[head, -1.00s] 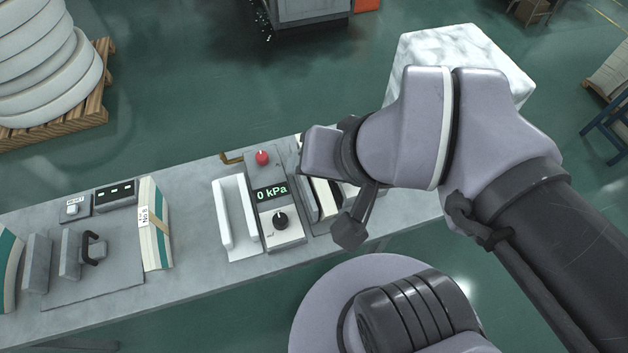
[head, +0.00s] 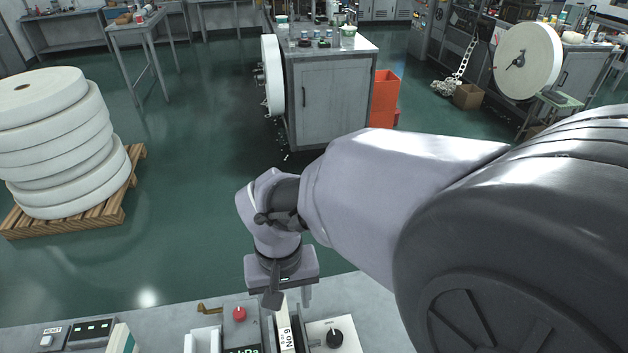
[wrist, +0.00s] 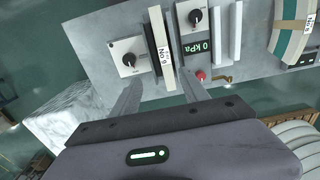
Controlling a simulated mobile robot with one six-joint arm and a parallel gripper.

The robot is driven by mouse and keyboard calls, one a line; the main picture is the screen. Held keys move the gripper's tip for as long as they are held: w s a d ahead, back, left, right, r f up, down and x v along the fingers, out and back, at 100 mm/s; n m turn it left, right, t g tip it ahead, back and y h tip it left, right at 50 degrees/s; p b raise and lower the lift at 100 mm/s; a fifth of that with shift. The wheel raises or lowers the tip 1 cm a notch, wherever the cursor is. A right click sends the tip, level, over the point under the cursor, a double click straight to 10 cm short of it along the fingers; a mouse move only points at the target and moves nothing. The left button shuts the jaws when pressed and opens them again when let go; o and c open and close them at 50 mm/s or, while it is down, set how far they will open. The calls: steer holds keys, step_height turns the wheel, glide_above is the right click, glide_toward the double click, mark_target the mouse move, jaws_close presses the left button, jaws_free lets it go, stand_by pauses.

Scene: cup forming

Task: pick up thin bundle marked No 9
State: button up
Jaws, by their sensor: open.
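The thin bundle marked No 9 (head: 285,325) is a narrow cream strip with a white label, standing on edge at the bench's front middle. In the wrist view the bundle (wrist: 167,78) runs up between my two fingers, beside a dark upright plate. My gripper (head: 290,294) hangs just over the bundle's far end, pointing down. In the wrist view my gripper (wrist: 161,80) is open, one finger on either side of the bundle with space showing. I cannot tell how far above it the fingertips are.
A control box with a red button (head: 239,314) and a 0 kPa display (wrist: 197,46) stands beside the bundle. A box with a black knob (head: 334,338) is on the other side. Another labelled bundle (wrist: 290,25) stands farther along. White rolls (head: 60,140) sit on a pallet.

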steer(key=b, duration=0.4)
glide_above(286, 339)
steer(key=f, duration=1.1)
steer(key=shift+s+d, duration=0.15)
steer(key=shift+d, duration=0.2)
steer(key=f, duration=0.1)
steer(key=f+b, duration=0.1)
steer(key=f, duration=0.1)
steer(key=f+b, duration=0.1)
steer(key=f, duration=0.1)
steer(key=shift+w+a+f, duration=0.2)
steer(key=shift+a+f, duration=0.05)
steer(key=shift+a, duration=0.15)
steer(key=shift+r, duration=0.15)
steer(key=shift+c, duration=0.6)
jaws_close()
